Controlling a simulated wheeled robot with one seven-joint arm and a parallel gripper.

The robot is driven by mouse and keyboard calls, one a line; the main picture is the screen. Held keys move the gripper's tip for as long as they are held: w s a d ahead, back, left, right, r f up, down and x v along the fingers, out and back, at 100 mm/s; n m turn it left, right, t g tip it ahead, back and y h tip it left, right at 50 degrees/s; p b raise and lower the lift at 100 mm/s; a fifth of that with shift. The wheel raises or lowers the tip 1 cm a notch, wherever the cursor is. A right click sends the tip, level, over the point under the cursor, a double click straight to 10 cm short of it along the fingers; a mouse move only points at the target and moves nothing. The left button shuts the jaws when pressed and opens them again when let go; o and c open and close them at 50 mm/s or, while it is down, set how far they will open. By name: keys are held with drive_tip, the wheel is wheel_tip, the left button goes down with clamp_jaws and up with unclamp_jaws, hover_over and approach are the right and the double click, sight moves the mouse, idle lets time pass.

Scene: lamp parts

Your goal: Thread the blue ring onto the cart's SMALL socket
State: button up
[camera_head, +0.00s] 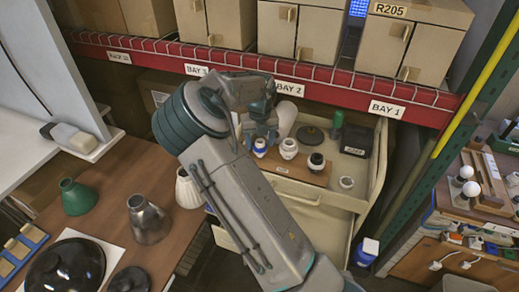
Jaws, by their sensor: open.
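On a wooden board (292,171) in the cart (340,205) stand three small sockets in a row. The left socket (259,152) is pale and looks the smallest, with the blue ring (260,145) showing around its upper part. I cannot tell how far down the ring sits. The middle socket (288,148) is white, and the right socket (316,162) has a dark top. My gripper (262,135) is open, just behind and above the left socket, partly hidden by my arm. I cannot tell whether its fingers touch the ring.
A white ring-like part (346,182) lies right of the board. Behind are a white bulb (286,114), a dark disc (310,134), a green bottle (337,123) and a black box (356,140). A red shelf beam (270,67) runs above. A lamp-part table (110,210) stands left.

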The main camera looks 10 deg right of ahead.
drive_tip(key=n, duration=0.3)
drive_tip(key=shift+a+n+b, duration=0.1)
drive_tip(key=shift+n+b, duration=0.25)
drive_tip(key=shift+n, duration=0.05)
drive_tip(key=n, duration=0.3)
drive_tip(key=shift+a, duration=0.1)
drive_tip(key=c, duration=1)
drive_tip(key=shift+r+m+p, duration=0.1)
drive_tip(key=shift+m+p, duration=0.75)
drive_tip(key=shift+m, duration=0.25)
drive_tip(key=shift+f+m, duration=0.2)
drive_tip(key=shift+m, duration=0.2)
drive_tip(key=m, duration=0.3)
drive_tip(key=shift+d+m, duration=0.2)
drive_tip(key=shift+m, duration=0.2)
